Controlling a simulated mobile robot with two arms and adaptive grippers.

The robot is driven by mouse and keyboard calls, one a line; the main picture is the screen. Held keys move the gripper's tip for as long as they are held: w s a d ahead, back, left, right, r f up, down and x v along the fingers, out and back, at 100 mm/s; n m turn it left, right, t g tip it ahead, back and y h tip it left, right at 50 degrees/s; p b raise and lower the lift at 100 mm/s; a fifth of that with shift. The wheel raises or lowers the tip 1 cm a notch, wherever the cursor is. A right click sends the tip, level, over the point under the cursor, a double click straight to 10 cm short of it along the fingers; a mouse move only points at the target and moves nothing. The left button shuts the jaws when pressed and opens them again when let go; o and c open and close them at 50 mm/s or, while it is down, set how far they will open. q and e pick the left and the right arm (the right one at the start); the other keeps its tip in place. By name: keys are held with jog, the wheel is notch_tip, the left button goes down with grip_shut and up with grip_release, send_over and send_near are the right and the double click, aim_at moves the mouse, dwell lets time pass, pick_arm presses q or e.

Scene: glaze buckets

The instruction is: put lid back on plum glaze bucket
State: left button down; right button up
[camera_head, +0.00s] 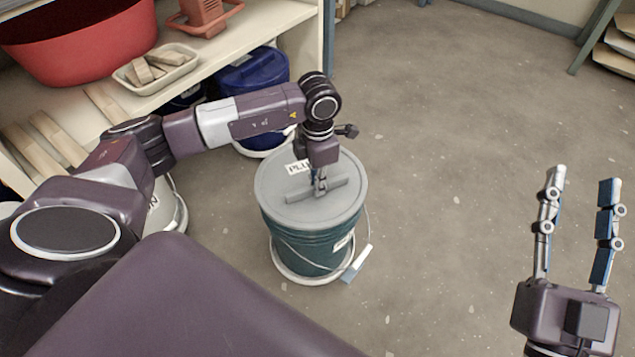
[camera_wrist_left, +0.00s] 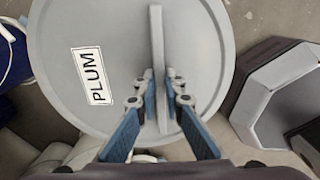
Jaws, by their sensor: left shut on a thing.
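The plum glaze bucket (camera_head: 318,247) is dark teal and stands upright on the floor, with a wire handle hanging at its side. The grey round lid (camera_head: 280,186) covers the bucket's top; whether it is fully seated I cannot tell. The lid has a "PLUM" label, clear in the left wrist view (camera_wrist_left: 93,76), and a raised bar grip (camera_wrist_left: 158,50). My left gripper (camera_head: 321,190) is above the lid, its fingers shut on the bar from both sides. My right gripper (camera_head: 580,185) is open and empty over the floor at the right.
A shelf (camera_head: 215,65) at the upper left holds a red basin (camera_head: 85,45) and a tray of wooden blocks (camera_head: 158,70). A blue bucket (camera_head: 250,72) stands under it, behind my left arm. The floor (camera_head: 450,130) right of the plum bucket is clear.

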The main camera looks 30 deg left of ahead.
dwell(0.4)
pick_arm(q)
jog(key=c, duration=2)
grip_release()
jog(key=shift+o, duration=0.6)
jog(key=o, duration=0.4)
